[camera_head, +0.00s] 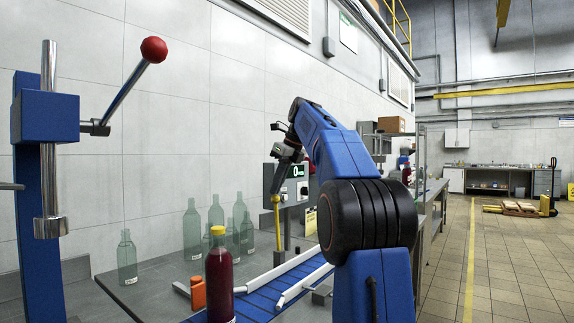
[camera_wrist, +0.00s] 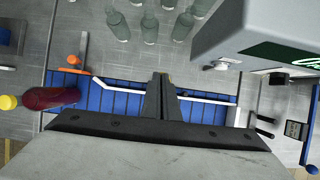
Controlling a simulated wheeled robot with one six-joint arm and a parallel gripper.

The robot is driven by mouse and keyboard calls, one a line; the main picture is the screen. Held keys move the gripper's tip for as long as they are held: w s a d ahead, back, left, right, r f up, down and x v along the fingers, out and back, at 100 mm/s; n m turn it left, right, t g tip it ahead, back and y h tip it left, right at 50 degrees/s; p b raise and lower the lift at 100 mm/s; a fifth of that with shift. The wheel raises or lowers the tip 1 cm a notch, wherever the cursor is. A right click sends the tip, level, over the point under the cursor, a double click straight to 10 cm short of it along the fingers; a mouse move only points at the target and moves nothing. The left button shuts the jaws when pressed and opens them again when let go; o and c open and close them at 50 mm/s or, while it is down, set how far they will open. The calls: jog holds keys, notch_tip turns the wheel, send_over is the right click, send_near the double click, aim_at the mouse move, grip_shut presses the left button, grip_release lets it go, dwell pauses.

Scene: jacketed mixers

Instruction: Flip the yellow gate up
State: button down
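The yellow gate (camera_head: 277,222) is a thin yellow bar standing about upright over the blue conveyor in the head view. Its top end meets the tips of my gripper (camera_head: 276,192), which points down from above. In the wrist view my gripper's dark fingers (camera_wrist: 162,82) are close together over the conveyor, with a trace of yellow between their tips. They look shut on the gate's top end. The fingers hide most of the gate in the wrist view.
A dark red bottle with a yellow cap (camera_head: 219,280) stands on the blue conveyor (camera_head: 262,302), beside an orange part (camera_head: 198,293). Several clear bottles (camera_head: 192,230) stand behind. A grey control box (camera_head: 296,183) is close beside my gripper. A red-knobbed lever press (camera_head: 50,118) stands at left.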

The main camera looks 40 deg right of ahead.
jog(key=v, duration=1.2)
jog(key=shift+s+f, duration=0.2)
jog(key=shift+s, duration=0.1)
